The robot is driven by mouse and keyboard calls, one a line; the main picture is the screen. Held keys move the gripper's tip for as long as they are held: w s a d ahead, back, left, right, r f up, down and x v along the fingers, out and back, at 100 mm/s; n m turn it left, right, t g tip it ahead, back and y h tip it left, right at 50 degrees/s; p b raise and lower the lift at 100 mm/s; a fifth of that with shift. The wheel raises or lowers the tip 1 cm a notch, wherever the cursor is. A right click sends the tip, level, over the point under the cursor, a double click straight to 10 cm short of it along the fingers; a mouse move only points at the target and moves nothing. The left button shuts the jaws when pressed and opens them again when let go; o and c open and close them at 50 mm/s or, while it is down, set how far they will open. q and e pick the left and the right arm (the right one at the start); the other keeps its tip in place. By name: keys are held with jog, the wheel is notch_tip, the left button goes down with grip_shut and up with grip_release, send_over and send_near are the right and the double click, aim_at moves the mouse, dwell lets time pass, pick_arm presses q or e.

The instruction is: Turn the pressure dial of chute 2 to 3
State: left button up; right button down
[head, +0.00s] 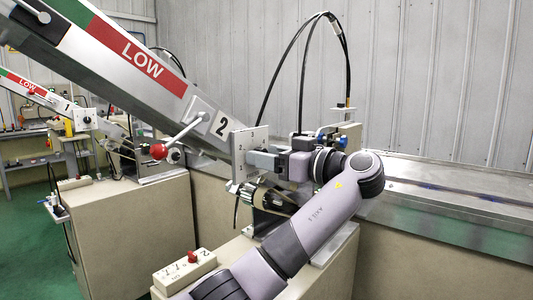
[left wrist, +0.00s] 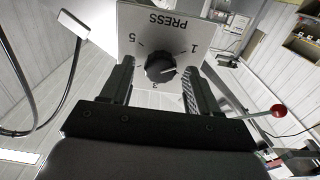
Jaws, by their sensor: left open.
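Chute 2 (head: 135,65) is the sloping metal chute with a red LOW band and a "2" label (head: 222,124). Its dial plate (head: 251,137) stands edge-on to the head view at the chute's lower end. In the left wrist view the plate (left wrist: 208,30) reads PRESS, with 5, 1 and 3 around the black pressure dial (left wrist: 160,67). A pale mark on the dial appears toward the right, between 1 and 3; its exact setting is hard to read. My left gripper (head: 258,160) is open at the plate, with its fingers on either side of the dial. Contact cannot be told.
A red-knobbed lever (head: 159,151) sticks out from chute 2 left of the plate. A black cable loop (head: 300,60) rises behind my gripper. A switch box (head: 185,270) with a red knob sits on the cabinet below. Chute 1 (head: 45,98) is farther left.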

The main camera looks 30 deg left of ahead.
pick_arm(q)
jog(key=shift+a, duration=0.4)
jog(key=c, duration=1)
